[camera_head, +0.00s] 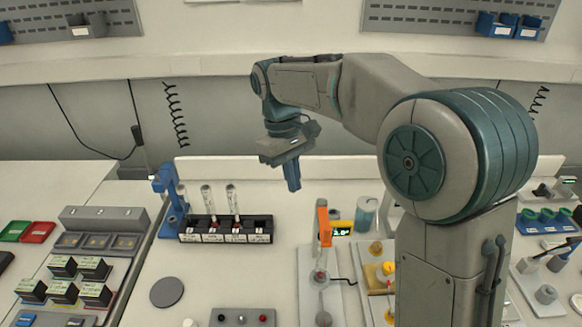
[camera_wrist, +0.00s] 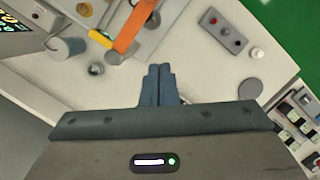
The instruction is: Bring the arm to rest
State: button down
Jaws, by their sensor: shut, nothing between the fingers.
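My gripper (camera_head: 293,178) hangs from my arm above the back of the bench, pointing down, with blue fingers. In the wrist view the two fingers (camera_wrist: 160,78) lie side by side, closed together, and nothing shows between them. The gripper is in the air, apart from the things on the bench. My arm reaches from the right of the head view, bent at the elbow, across to the middle.
A black rack (camera_head: 227,237) with several labelled slots and upright tubes stands left of the gripper. A blue stand (camera_head: 172,200) is beside it. An orange upright device (camera_head: 323,225) and a cup (camera_head: 366,214) are to the right. A grey disc (camera_head: 167,292) lies at front left.

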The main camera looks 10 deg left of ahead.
jog(key=s+d+r+m+t+y, duration=0.1)
jog(key=s+d+m, duration=0.15)
jog(key=d, duration=0.35)
jog(key=s+d+r+m+t, duration=0.1)
jog(key=s+d+r+m, duration=0.1)
jog(key=s+d, duration=0.25)
jog(key=s+d+f+m+t+y, duration=0.1)
jog(key=s+d+f+m+t, duration=0.2)
jog(key=s+d, duration=0.7)
notch_tip(320, 180, down, 4)
jog(key=shift+r+m+t, duration=0.2)
jog(key=shift+m+t, duration=0.1)
jog(key=shift+m, duration=0.75)
